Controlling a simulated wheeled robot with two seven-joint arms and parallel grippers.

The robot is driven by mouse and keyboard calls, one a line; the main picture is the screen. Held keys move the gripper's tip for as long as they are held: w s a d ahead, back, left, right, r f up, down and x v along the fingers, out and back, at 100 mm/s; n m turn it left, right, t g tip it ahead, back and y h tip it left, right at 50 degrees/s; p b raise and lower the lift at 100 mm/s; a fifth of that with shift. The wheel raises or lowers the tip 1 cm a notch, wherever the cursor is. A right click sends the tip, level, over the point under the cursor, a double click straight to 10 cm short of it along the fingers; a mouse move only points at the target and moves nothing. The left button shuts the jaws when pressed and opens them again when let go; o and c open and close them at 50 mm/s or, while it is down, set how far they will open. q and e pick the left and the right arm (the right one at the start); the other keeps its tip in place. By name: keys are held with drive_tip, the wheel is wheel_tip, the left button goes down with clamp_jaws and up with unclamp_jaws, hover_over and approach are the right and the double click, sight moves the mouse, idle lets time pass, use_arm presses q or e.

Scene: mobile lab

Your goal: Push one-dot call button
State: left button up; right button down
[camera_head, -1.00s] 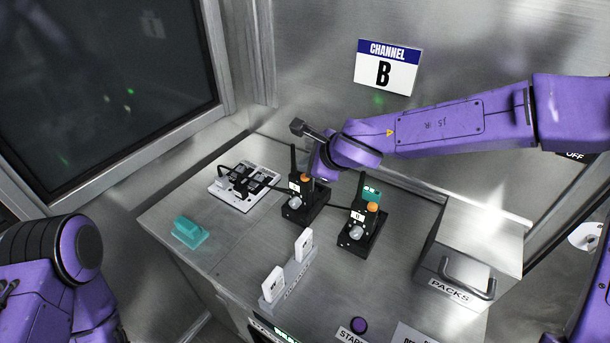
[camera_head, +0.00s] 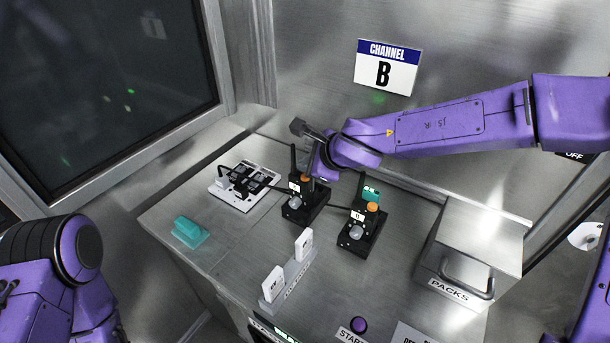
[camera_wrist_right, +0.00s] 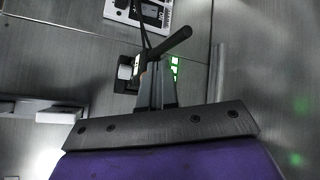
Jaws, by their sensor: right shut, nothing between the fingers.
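Two black handheld radios stand in black bases on the metal bench, a left one (camera_head: 294,203) and a right one (camera_head: 354,232). Each has an orange knob, a round grey button and a small white label. The dots on the labels are too small to read. My right gripper (camera_head: 313,183) is shut and empty, pointing down just behind the left radio's orange knob. In the right wrist view its fingertips (camera_wrist_right: 155,88) overlap the radio (camera_wrist_right: 138,75) near a lit green display (camera_wrist_right: 175,69). Contact cannot be told. My left gripper is out of view; only its arm shows.
A white socket board (camera_head: 243,187) with cables lies at the back left. A teal block (camera_head: 190,232) and a holder with two white cards (camera_head: 292,285) stand in front. A PACKS box (camera_head: 465,260) is at right, a purple START button (camera_head: 359,325) at the front.

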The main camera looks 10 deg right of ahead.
sight(308, 181)
drive_tip(key=shift+f+b, duration=0.3)
drive_tip(key=shift+f, duration=0.15)
drive_tip(key=shift+f+b, duration=0.35)
drive_tip(key=shift+f, duration=0.05)
idle(0.6)
drive_tip(key=shift+r, duration=0.1)
drive_tip(key=shift+r+p, duration=0.75)
drive_tip(key=shift+p, duration=0.25)
wheel_tip(308, 181, up, 5)
drive_tip(key=p, duration=0.5)
idle(0.5)
